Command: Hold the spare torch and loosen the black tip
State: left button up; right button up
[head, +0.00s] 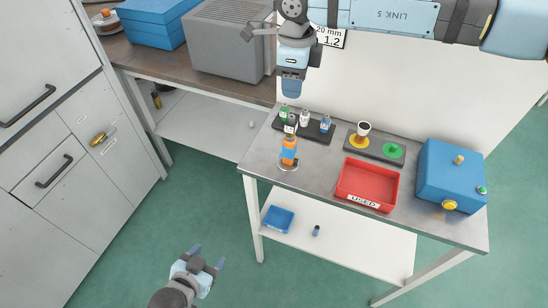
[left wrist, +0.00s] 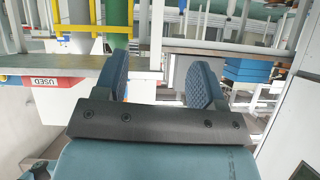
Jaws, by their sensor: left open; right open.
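An orange upright tool (head: 289,152), likely the spare torch, stands in a round base near the left end of the metal table. My right gripper (head: 291,91) points down above the back left of the table, apart from the orange tool and seen nearly edge-on. My left gripper (head: 208,257) is low over the green floor, left of the table and well away from it. Its two fingers are apart and empty in the left wrist view (left wrist: 161,85).
A dark rack (head: 318,133) holds several small bottles. A dark pad (head: 376,147) has yellow and green discs, with a dark-topped cup on the yellow one. A red USED tray (head: 368,184) and a blue box (head: 450,177) stand to the right. A cabinet (head: 60,150) stands left.

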pick_arm(q)
jog(key=w+d+r+m+t, duration=0.1)
jog(key=w+d+r+m, duration=0.25)
jog(key=w+m, duration=0.4)
jog(key=m+t+h, duration=0.2)
jog(key=m+t, duration=0.3)
jog(key=m, duration=2.3)
send_near(287, 152)
jog(key=shift+n, duration=0.25)
jog(key=x, duration=1.1)
jog(key=shift+w+d, duration=0.15)
jog(key=shift+w, duration=0.1)
